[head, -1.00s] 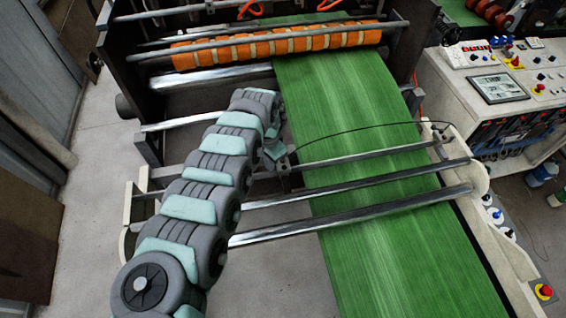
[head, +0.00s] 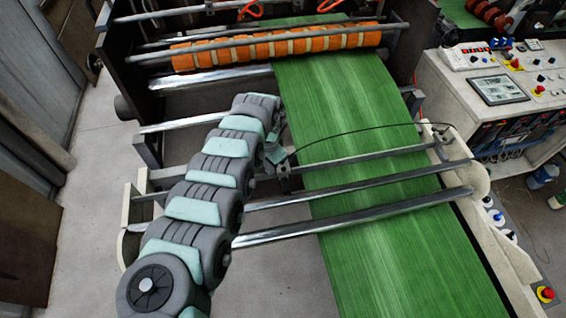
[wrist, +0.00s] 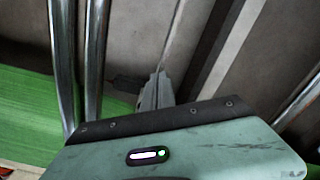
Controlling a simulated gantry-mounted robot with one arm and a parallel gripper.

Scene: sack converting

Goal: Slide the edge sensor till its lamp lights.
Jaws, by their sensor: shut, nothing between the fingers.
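My gripper (head: 277,160) is at the block, pointing down and partly hidden by my arm; contact cannot be told. In the wrist view my gripper's fingers (wrist: 157,90) are together and empty, right of the web and two shiny bars. A dark, unclear shape (wrist: 125,83) lies beside them.
Two thicker steel bars (head: 390,212) cross the web in front of the rail. Orange rollers (head: 275,46) stand behind. The cream side frame (head: 490,240) and a control console (head: 500,85) are at the right. Open floor (head: 90,210) lies left.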

